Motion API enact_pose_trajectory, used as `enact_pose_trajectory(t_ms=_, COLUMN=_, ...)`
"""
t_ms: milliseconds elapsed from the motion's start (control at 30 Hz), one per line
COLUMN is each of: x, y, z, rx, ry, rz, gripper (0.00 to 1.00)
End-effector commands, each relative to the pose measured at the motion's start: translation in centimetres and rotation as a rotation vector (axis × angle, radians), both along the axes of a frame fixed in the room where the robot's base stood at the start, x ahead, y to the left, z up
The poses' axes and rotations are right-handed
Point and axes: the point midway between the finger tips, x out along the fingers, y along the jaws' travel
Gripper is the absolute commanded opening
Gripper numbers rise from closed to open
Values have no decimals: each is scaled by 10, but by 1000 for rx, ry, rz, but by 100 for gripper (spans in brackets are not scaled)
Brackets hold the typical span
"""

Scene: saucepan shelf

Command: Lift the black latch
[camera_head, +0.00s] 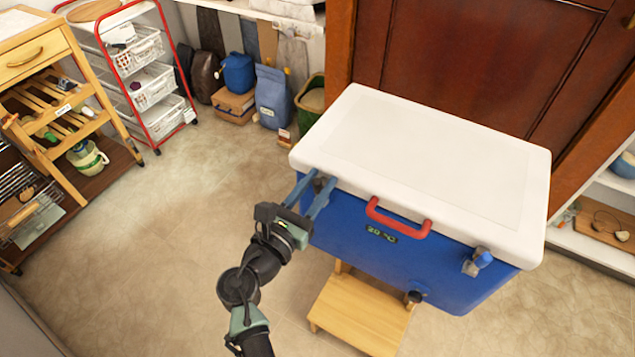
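A blue cooler box (350,240) with a closed white lid (430,165) stands on a small wooden stool. A dark latch (319,184) is at the left of its front, just below the lid edge, and is partly hidden by my gripper. My gripper (321,180) reaches it from the front left. Its two blue fingers are apart, one on each side of the latch; I cannot tell whether they touch it.
A red handle (398,222) sticks out between the latches, close to my gripper's right. A black knob (414,297) is low on the front. The stool (360,310) stands beneath. A wooden cart and red-framed rack (150,85) are at left; the floor between is clear.

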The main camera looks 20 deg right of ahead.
Motion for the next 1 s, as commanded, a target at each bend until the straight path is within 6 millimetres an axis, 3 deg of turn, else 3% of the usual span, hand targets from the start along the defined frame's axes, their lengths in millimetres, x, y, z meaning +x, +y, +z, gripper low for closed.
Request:
enact_pose_trajectory(t_ms=33, x=0, y=0, z=0, rx=0, ry=0, rz=0, gripper=24)
enact_pose_trajectory(t_ms=167, x=0, y=0, z=0, rx=0, ry=0, rz=0, gripper=1)
enact_pose_trajectory(t_ms=200, x=0, y=0, z=0, rx=0, ry=0, rz=0, gripper=0)
enact_pose_trajectory(t_ms=1000, x=0, y=0, z=0, rx=0, ry=0, rz=0, gripper=0)
